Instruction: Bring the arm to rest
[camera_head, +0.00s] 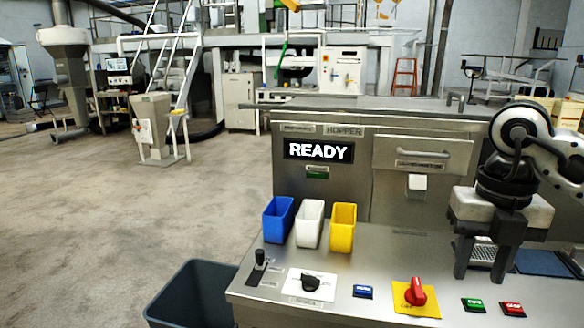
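My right gripper (482,272) comes in from the right edge of the head view and points down over the right part of the steel console (385,262). Its two dark fingers are apart with a gap between them, and I see nothing held there. The fingertips are close above the console top; I cannot tell whether they touch it. My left gripper is not in view. A display on the machine front (319,150) reads READY.
Blue (278,222), white (309,226) and yellow (341,230) bins stand on the console's left. A red rotary switch (416,293), a black knob (310,283), a blue button (362,291), green (473,304) and red (512,308) buttons line its front. A dark tub (192,293) is left.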

